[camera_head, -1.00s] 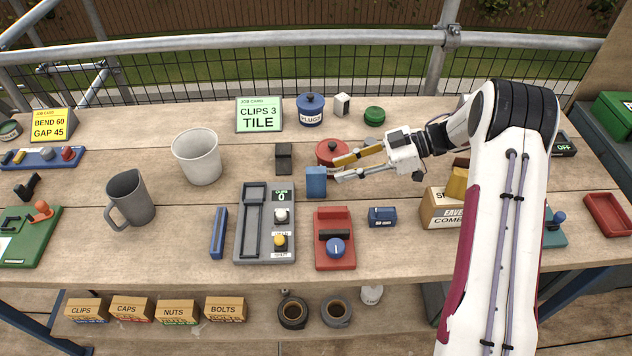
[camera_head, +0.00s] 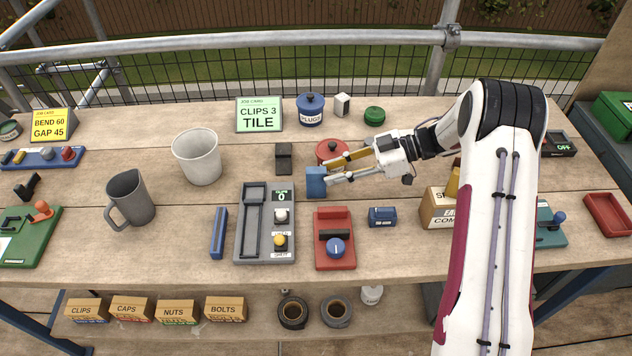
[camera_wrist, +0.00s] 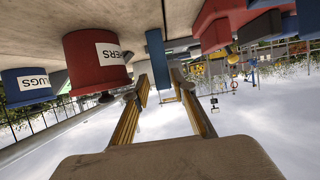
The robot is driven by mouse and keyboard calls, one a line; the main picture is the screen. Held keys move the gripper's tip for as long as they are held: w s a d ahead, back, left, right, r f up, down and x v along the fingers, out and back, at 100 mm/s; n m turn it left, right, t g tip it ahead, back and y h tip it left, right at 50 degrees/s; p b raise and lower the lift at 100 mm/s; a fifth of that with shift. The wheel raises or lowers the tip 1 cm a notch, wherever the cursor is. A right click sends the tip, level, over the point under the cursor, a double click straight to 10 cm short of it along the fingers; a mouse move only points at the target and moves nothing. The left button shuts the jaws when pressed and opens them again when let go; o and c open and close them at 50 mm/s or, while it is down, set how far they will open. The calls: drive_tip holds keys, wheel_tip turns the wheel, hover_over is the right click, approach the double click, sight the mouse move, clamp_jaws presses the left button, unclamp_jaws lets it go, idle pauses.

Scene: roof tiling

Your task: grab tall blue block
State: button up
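The tall blue block (camera_head: 316,183) stands upright on the bench, left of my gripper and in front of the red pot. My gripper (camera_head: 326,172) reaches in from the right, its fingertips at the block's right side. In the wrist view, which is upside down, the blue block (camera_wrist: 156,52) shows between the ends of the two fingers of my gripper (camera_wrist: 160,80). The fingers are apart, and I see no firm contact with the block. The head view hides how far the fingertips reach past its sides.
The red pot (camera_head: 330,148) stands close behind the fingers; it also shows in the wrist view (camera_wrist: 95,62). A red device with a blue knob (camera_head: 335,249) lies in front of the block, a grey device (camera_head: 284,225) to its left, and a dark small block (camera_head: 284,158) behind left.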

sight(318, 180)
drive_tip(key=shift+f+x, duration=0.2)
drive_tip(key=shift+x, duration=1.15)
drive_tip(key=shift+f+x, duration=0.15)
drive_tip(key=shift+x, duration=1.15)
drive_tip(key=shift+s+d, duration=0.15)
drive_tip(key=shift+d, duration=0.05)
clamp_jaws()
